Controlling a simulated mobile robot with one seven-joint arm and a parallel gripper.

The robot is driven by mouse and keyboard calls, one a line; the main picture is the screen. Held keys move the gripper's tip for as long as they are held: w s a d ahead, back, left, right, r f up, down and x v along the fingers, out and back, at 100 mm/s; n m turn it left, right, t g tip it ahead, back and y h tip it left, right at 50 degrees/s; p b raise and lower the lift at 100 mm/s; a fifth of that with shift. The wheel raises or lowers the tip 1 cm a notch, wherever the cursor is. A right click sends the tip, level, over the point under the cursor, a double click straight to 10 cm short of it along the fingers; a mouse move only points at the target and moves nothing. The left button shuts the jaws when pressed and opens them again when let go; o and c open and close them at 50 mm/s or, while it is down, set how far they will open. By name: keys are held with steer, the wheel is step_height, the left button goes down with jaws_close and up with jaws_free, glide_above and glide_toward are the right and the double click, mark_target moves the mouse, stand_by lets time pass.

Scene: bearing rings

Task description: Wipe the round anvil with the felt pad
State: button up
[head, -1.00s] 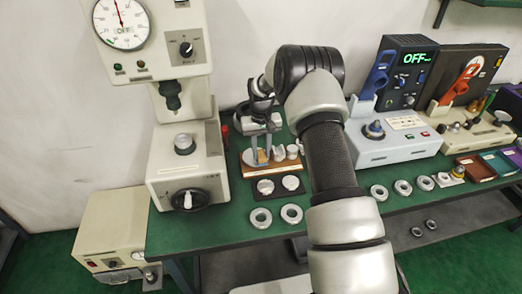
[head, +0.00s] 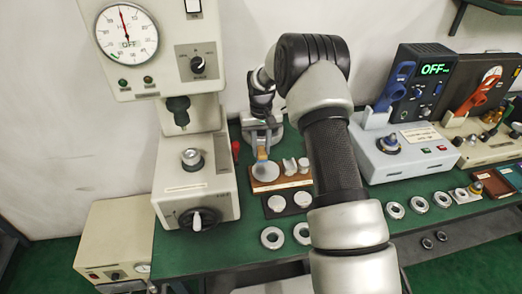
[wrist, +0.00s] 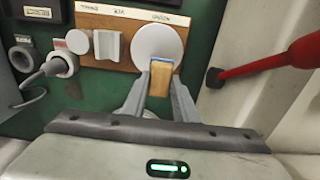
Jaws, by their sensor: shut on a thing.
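The felt pad (wrist: 161,78) is a small tan block with a blue edge. My gripper (wrist: 160,88) is shut on it, with a finger on each side. In the head view the pad (head: 262,154) and my gripper (head: 262,148) are just behind a large pale disc (head: 265,171) on a wooden stand. In the wrist view the pad's blue edge is at the rim of this disc (wrist: 158,43); I cannot tell whether they touch. Another round metal piece (head: 191,158) sits on the tester. I cannot tell from the pictures which is the round anvil.
The wooden stand (wrist: 98,24) also holds a grooved block (wrist: 106,47) and a small disc (wrist: 78,41). The tester (head: 194,190) stands left. A red-handled tool (wrist: 275,62) is at right in the wrist view. Rings (head: 271,238) lie along the green bench front.

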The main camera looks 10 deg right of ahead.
steer(key=shift+r+p, duration=1)
steer(key=shift+r, duration=1.35)
